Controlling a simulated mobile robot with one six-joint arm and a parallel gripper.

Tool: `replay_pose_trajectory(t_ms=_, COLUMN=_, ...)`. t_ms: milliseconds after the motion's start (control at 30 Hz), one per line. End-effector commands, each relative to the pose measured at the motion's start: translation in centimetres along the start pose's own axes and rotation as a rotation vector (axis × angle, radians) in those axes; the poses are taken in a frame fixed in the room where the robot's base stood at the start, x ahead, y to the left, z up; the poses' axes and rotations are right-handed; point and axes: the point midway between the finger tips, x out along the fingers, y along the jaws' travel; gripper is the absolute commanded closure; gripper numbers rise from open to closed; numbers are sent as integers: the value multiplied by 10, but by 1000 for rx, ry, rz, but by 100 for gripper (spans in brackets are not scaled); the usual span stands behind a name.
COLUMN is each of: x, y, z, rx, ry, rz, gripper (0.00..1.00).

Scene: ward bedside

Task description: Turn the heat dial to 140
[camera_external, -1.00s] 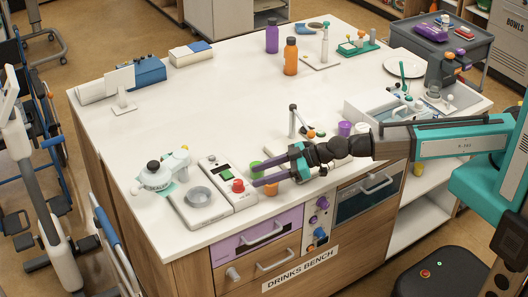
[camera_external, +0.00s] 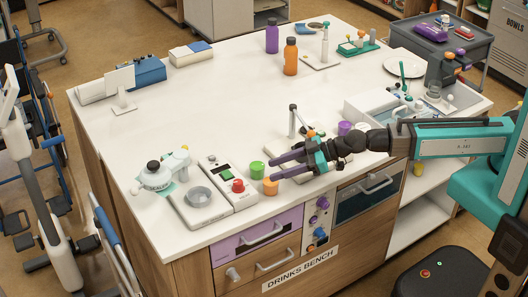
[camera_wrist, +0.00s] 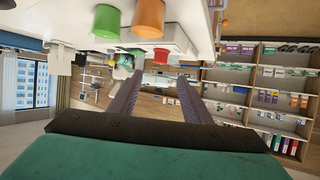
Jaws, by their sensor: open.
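A narrow control panel (camera_external: 309,240) is set in the front of the drinks bench. It carries purple knobs (camera_external: 323,202) and a blue knob (camera_external: 320,233); I cannot tell which is the heat dial, and no numbers are readable. My gripper (camera_external: 271,168) is open and empty, its purple fingers pointing left near the bench's front edge, above and left of the panel. The wrist view shows both fingers (camera_wrist: 158,92) spread apart with nothing between them. The panel knobs cannot be made out there.
An oven door with a handle (camera_external: 376,186) is right of the panel, a purple drawer (camera_external: 257,236) left.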

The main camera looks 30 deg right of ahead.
Motion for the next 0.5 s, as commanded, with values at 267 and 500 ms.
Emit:
replay_pose_trajectory(t_ms=267, x=-2, y=0, z=-6, rx=0, ry=1, rz=0, gripper=56)
replay_pose_trajectory(t_ms=500, x=-16, y=0, z=-40, rx=0, ry=4, rz=0, gripper=56)
